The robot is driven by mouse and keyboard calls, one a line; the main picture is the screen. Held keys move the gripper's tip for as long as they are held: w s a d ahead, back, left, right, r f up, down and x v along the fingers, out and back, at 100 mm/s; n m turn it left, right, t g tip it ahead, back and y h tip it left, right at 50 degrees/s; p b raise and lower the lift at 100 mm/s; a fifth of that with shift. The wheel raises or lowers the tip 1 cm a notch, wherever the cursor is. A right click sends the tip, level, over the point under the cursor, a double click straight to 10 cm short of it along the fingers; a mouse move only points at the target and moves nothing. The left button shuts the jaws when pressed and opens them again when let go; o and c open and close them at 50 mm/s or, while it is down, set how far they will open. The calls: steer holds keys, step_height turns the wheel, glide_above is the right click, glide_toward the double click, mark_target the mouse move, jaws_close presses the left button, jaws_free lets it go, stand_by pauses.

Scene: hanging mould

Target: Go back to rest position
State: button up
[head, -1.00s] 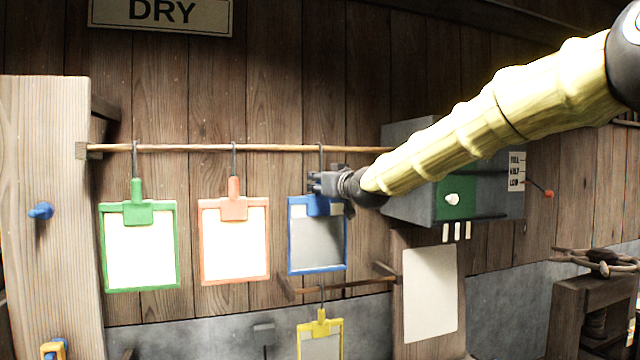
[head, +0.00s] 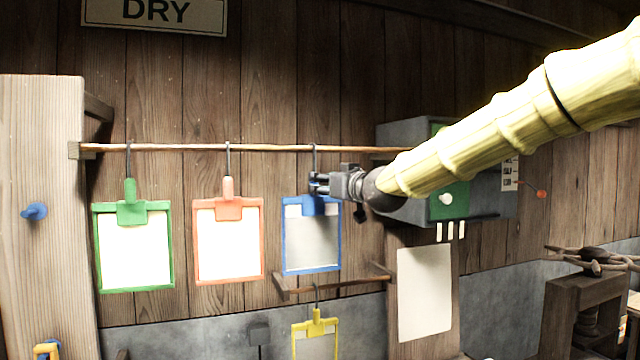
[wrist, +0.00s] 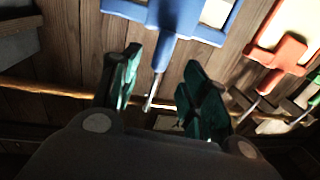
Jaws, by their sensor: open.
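My gripper (head: 318,184) is at the top of the blue frame (head: 312,270), which hangs by a hook from the upper wooden rod (head: 270,147). In the wrist view my two dark green fingers (wrist: 160,90) are spread apart. The blue frame's handle (wrist: 162,52) and its metal hook show beyond and between the fingertips, with a gap on each side. The blue frame's upper part is partly hidden by the gripper in the head view. My arm reaches in from the upper right.
A green frame (head: 168,250) and a red frame (head: 258,240) hang left on the same rod. A yellow frame (head: 316,328) hangs below from a lower rod (head: 350,283). A grey box (head: 400,133) is behind my arm. A wooden post (head: 45,270) stands at left.

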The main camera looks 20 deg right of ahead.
steer(key=shift+s+d+f, duration=0.1)
steer(key=shift+s+d, duration=0.05)
steer(key=shift+s, duration=0.4)
steer(key=s+a+f+m+g+h+b, duration=0.1)
steer(key=s+a+f+g+b, duration=0.15)
steer(key=f, duration=2.25)
steer(key=s+a+f+g+b, duration=0.1)
steer(key=a+f+g+b, duration=0.25)
steer(key=f, duration=2.15)
steer(key=s+f+g+b, duration=0.2)
steer(key=s+f, duration=0.7)
steer(key=f, duration=0.4)
steer(key=s+f+m+g+h+b, duration=0.1)
steer(key=s+f+g, duration=0.2)
steer(key=s+f, duration=0.8)
steer(key=s+f+g+b, duration=0.2)
steer(key=s+f, duration=0.5)
steer(key=f, duration=0.8)
steer(key=s+f+g+b, duration=0.1)
steer(key=s+f, duration=0.3)
steer(key=s, duration=0.4)
steer(key=s+f+g+h+b, duration=0.1)
steer(key=s+f, duration=0.3)
steer(key=s, duration=0.4)
steer(key=s+f+g, duration=0.2)
steer(key=s+f, duration=0.2)
steer(key=s, duration=0.4)
steer(key=shift+s+d+m+g+b, duration=0.2)
steer(key=shift+s+m+g+b, duration=0.1)
steer(key=shift+s+b, duration=0.1)
